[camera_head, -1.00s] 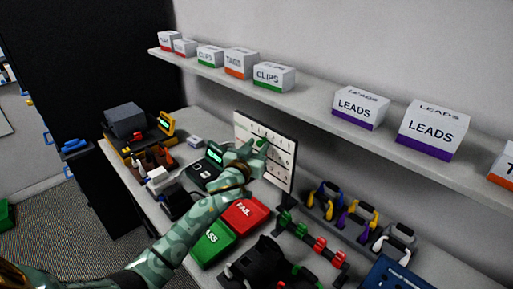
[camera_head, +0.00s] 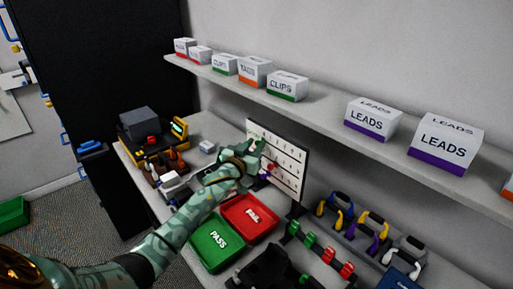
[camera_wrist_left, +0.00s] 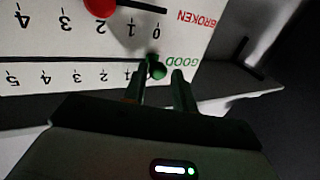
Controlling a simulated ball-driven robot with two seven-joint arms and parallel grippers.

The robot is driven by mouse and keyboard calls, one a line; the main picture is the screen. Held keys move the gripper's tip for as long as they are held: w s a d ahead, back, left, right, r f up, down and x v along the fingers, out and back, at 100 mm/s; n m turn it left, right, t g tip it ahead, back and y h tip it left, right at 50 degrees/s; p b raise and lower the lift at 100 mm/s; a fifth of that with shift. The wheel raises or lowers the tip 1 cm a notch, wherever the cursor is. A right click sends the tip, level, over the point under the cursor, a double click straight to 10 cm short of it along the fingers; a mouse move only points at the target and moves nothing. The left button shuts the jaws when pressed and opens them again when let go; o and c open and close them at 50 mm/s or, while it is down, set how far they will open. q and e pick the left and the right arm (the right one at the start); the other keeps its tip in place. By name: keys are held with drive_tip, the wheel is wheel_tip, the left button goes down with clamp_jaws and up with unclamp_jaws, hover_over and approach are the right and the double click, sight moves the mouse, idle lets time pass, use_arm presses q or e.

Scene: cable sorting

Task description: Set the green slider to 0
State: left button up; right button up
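A white board (camera_head: 291,152) with numbered slider rows stands at the back of the bench. In the left wrist view it appears upside down, with a GOOD row and a BROKEN row. The green slider knob (camera_wrist_left: 157,70) is on the GOOD row, about level with the 0 of the row beyond; its own 0 mark is hidden. My left gripper (camera_wrist_left: 163,78) is open, its fingers either side of the knob. The knob is close to the left finger, with a gap to the right one. In the head view my left gripper (camera_head: 252,158) covers the board's left part. My right gripper is not in view.
The red FAIL tray (camera_head: 250,232) and green PASS tray (camera_head: 207,258) lie below my left arm. A shelf with labelled boxes (camera_head: 371,119) runs above the board.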

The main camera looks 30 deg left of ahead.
use_arm(q)
drive_tip(key=shift+o, duration=0.7)
drive_tip(key=shift+a+f, duration=0.1)
drive_tip(key=shift+a, duration=0.05)
drive_tip(key=shift+s, duration=0.35)
drive_tip(key=s+d+p, duration=0.1)
drive_tip(key=s+p, duration=0.1)
drive_tip(key=s, duration=1.3)
drive_tip(key=shift+s, duration=0.25)
